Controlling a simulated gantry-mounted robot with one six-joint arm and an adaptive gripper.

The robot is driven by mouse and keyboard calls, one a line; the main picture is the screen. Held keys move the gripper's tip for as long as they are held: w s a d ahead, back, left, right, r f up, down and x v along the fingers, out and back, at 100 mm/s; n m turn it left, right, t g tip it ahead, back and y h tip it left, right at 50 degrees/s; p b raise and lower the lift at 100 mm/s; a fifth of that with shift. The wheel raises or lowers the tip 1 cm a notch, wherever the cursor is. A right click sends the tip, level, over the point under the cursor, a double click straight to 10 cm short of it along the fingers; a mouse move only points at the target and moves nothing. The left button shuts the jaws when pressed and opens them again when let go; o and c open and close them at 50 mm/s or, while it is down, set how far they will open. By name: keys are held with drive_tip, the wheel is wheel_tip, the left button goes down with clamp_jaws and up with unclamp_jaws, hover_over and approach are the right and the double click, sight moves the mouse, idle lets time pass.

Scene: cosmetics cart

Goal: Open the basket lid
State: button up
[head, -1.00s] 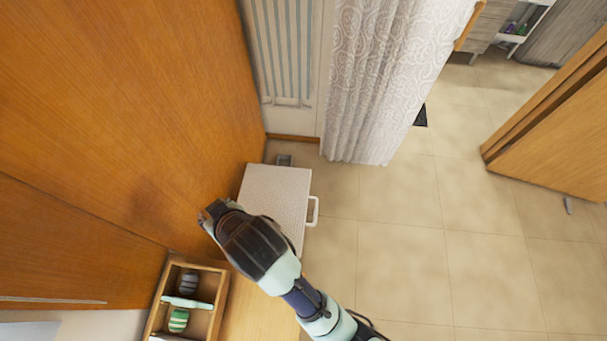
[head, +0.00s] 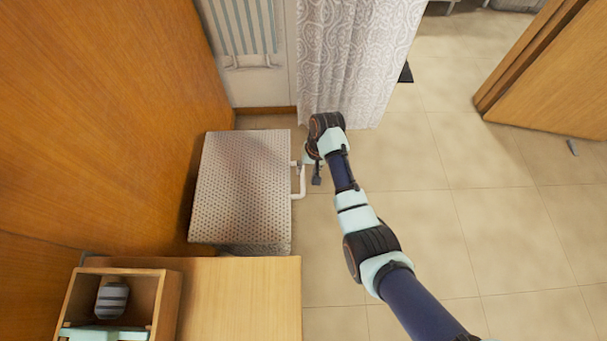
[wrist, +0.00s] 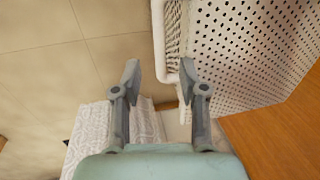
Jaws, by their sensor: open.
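The basket (head: 240,247) stands against the wooden wall, with its white perforated lid (head: 242,185) lying flat and shut on top. A white loop handle (head: 298,195) sticks out from the lid's right edge. My gripper (head: 312,170) is at the handle's outer side, partly hidden by my wrist. In the wrist view, my gripper (wrist: 160,72) is open. The white handle (wrist: 161,45) reaches between the fingertips, nearer the right finger. I cannot tell whether they touch. The perforated lid (wrist: 250,45) fills the upper right there.
A wooden counter (head: 240,300) with a small wooden box (head: 165,300) holding a striped jar (head: 112,300) borders the basket's near side. A patterned curtain (head: 350,60) hangs behind. Tiled floor (head: 410,170) is clear to the right, before a wooden door (head: 545,80).

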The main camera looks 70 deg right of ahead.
sight(303, 180)
drive_tip(key=f+b, duration=0.1)
drive_tip(key=f, duration=0.1)
drive_tip(key=f+b, duration=0.1)
drive_tip(key=f, duration=0.1)
drive_tip(key=w+f+b, duration=0.1)
drive_tip(key=f, duration=0.1)
drive_tip(key=shift+w+a+f, duration=0.1)
drive_tip(key=shift+a+f, duration=0.2)
drive_tip(key=shift+f, duration=0.1)
clamp_jaws()
